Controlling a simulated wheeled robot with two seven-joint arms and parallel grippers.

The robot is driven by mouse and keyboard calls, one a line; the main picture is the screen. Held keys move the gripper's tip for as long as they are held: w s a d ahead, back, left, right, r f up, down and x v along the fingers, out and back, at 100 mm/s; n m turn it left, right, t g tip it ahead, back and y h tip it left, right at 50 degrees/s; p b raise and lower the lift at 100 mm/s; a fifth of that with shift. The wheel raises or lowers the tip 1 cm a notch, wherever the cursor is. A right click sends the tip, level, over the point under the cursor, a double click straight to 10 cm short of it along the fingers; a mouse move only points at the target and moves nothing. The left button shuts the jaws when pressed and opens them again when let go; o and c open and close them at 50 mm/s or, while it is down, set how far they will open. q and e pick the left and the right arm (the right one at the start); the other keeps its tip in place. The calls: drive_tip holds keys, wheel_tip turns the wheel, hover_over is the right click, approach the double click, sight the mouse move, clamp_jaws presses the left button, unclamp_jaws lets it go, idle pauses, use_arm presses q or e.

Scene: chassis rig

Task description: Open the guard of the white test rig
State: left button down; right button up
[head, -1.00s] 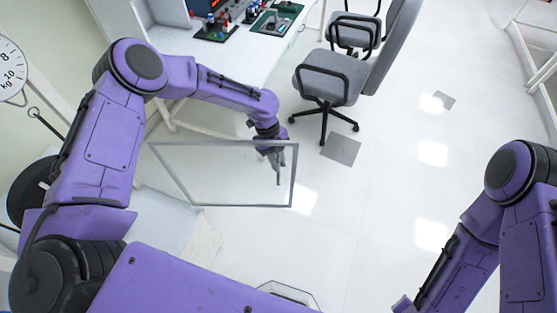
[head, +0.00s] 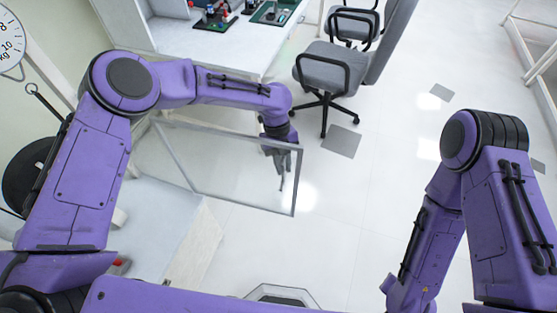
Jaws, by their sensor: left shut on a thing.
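The guard (head: 225,172) is a clear pane in a thin grey frame. It stands out from the white test rig (head: 150,215) at lower left, swung away from it over the floor. My left gripper (head: 282,172) is at the guard's far right end, shut on its edge or a handle there; the exact contact is partly hidden behind the pane. My right arm (head: 425,235) shows at the right, but its gripper is out of view below.
A white bench (head: 190,38) with small circuit boards stands behind my left arm. A grey office chair (head: 345,65) stands at its right. A dial scale (head: 8,45) hangs at far left. A red button (head: 121,264) shows at lower left. The floor at centre right is clear.

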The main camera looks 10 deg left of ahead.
use_arm(q)
drive_tip(key=c, duration=1.2)
unclamp_jaws()
drive_tip(key=shift+o, duration=0.2)
drive_tip(key=shift+w, duration=0.1)
drive_tip(key=b+v, duration=0.2)
drive_tip(key=v, duration=0.8)
drive_tip(key=shift+r+b, duration=0.25)
drive_tip(key=shift+b, duration=0.1)
drive_tip(key=shift+a, duration=0.1)
